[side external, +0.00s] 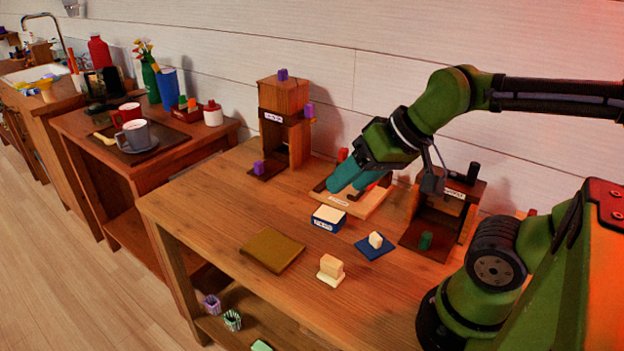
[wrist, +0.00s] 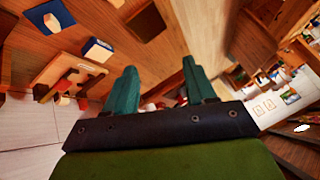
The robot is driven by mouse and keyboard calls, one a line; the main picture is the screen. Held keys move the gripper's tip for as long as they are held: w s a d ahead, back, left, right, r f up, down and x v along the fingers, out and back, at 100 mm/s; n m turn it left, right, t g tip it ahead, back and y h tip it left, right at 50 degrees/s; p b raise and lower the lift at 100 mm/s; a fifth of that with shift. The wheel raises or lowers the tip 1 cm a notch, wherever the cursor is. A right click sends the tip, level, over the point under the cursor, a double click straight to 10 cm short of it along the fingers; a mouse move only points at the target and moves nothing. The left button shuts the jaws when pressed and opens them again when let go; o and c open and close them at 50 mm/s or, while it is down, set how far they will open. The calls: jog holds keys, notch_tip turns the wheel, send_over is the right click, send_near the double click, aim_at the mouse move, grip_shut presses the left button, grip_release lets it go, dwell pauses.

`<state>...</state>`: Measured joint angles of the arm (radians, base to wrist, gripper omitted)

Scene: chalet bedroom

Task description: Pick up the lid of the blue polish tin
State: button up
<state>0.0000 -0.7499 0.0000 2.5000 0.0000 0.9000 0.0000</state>
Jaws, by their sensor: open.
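The blue polish tin (side external: 329,224) looks like a small blue box with a pale top and a white label, standing mid-table. To its right lies a flat blue square (side external: 368,252) with a pale block on it, apparently the lid, apart from the tin. In the wrist view the tin (wrist: 92,52) and the blue square (wrist: 38,12) show at the upper left. My gripper (side external: 345,187) is open and empty, above the table behind the tin, over or near a wooden tray. Its teal fingers (wrist: 158,72) are apart with nothing between them.
The wooden tray (side external: 372,207) holds small red pieces. A tall wooden stand (side external: 297,135) is at the back left, and a lower wooden stand (side external: 455,203) at the right. A brown mat (side external: 272,250) and a pale block (side external: 331,267) lie in front. The table's left front is bare.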

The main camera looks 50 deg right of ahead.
jog(key=shift+c, duration=0.6)
jog(key=g+h, duration=0.2)
jog(key=g, duration=0.5)
send_over(376, 236)
notch_tip(376, 236, down, 18)
jog(key=shift+w+a+r, duration=0.15)
jog(key=shift+d+f, duration=0.2)
jog(key=shift+f, duration=2.6)
grip_shut()
